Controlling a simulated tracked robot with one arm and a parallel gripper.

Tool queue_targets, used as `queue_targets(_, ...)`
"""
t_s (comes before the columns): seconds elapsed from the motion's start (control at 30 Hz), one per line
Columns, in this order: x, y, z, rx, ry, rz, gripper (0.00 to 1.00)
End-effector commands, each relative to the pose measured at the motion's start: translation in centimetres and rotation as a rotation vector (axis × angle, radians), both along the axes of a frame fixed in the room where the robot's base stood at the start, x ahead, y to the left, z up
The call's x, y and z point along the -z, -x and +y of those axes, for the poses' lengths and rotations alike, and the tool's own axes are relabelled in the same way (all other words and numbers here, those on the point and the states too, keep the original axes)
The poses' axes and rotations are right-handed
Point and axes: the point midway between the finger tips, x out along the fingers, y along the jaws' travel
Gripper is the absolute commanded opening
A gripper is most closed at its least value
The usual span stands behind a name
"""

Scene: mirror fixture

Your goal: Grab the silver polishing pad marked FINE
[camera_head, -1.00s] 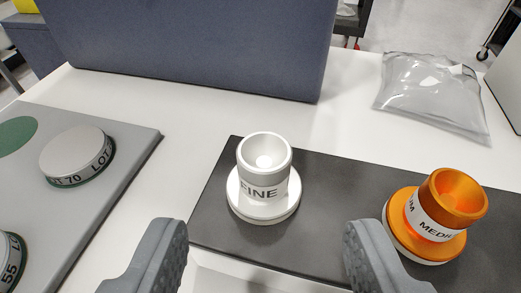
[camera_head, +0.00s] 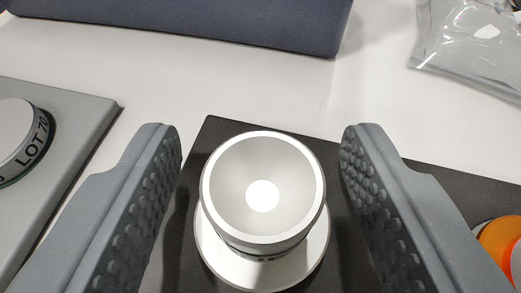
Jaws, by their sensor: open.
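The silver polishing pad (camera_head: 263,243) stands upright on a dark mat (camera_head: 216,134), with its cupped round top facing me and a wider white base below. Its FINE label is almost wholly hidden under the rim in this view. My gripper (camera_head: 260,145) is open, with one ridged grey finger on each side of the pad. A gap shows between each finger and the pad, and neither finger appears to touch it.
An orange pad (camera_head: 497,244) stands close to the right finger, partly cut off. A grey tray (camera_head: 70,140) with a LOT 70 disc (camera_head: 15,140) lies at left. A blue-grey panel (camera_head: 200,20) and a clear bag (camera_head: 470,45) are behind. White table between is clear.

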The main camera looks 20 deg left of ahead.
Motion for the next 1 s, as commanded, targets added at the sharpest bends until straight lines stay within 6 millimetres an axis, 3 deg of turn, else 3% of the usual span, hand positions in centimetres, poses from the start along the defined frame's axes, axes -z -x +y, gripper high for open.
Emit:
queue_targets(0.17, 0.0, 0.0, 0.0, 0.000, 0.000, 0.000, 0.52)
queue_targets(0.3, -0.1, 0.0, 0.0, 0.000, 0.000, 0.000, 0.13)
queue_targets(0.37, -0.1, 0.0, 0.0, 0.000, 0.000, 0.000, 0.00)
queue_targets(0.73, -1.0, 0.0, 0.0, 0.000, 0.000, -0.003, 0.01)
queue_targets(1.0, -6.0, 0.0, 0.0, 0.001, 0.000, -0.008, 0.01)
